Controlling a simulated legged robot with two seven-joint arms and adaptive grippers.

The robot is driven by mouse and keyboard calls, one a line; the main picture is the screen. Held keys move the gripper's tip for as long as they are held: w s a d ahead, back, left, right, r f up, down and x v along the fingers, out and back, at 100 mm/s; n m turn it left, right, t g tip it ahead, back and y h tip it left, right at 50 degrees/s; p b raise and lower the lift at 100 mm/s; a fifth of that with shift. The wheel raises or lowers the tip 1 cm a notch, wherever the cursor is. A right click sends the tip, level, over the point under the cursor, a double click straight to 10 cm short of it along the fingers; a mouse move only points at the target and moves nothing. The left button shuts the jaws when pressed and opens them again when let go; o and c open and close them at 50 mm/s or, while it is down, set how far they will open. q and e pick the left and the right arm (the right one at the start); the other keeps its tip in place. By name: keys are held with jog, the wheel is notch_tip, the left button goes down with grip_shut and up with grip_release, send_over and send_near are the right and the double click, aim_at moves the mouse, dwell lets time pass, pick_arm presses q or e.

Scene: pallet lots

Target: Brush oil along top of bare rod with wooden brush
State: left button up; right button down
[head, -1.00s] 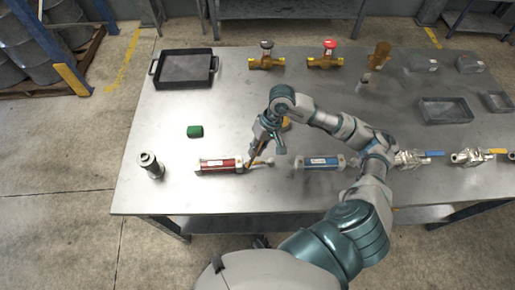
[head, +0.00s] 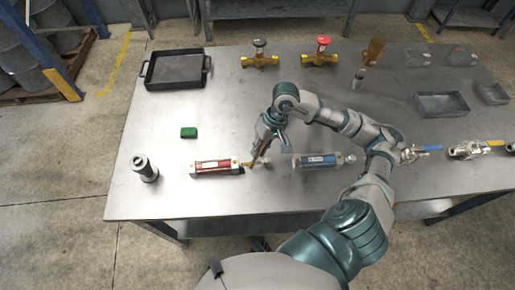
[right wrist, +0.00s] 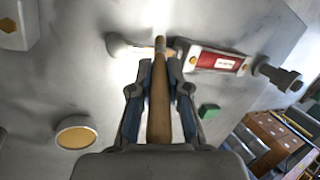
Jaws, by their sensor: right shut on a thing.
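My right gripper (head: 263,145) is shut on the wooden brush (head: 257,157), which points down at the table. In the right wrist view the fingers (right wrist: 158,95) flank the brush's wooden handle (right wrist: 159,110). The red cylinder (head: 213,167) lies on the table, with a bare rod (right wrist: 143,50) running from its end to a pale knob (right wrist: 118,46). The brush tip is at the rod near the cylinder's end; I cannot tell whether it touches. A round dish with yellowish contents (right wrist: 77,134) shows in the right wrist view. My left gripper is not in view.
A blue cylinder (head: 320,160) lies to the right of the gripper. A green block (head: 188,132) and a dark metal fitting (head: 145,168) are at left. A black tray (head: 147,73) and brass valves (head: 259,58) stand at the back.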

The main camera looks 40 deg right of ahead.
aim_at(264, 143)
jog(key=shift+s+d+f+b, duration=0.2)
jog(key=shift+s+d+b, duration=0.15)
jog(key=shift+d+b, duration=0.2)
jog(key=shift+r, duration=0.1)
jog(key=shift+r+p, duration=1.75)
jog(key=shift+r, duration=1.8)
jog(key=shift+f, duration=0.1)
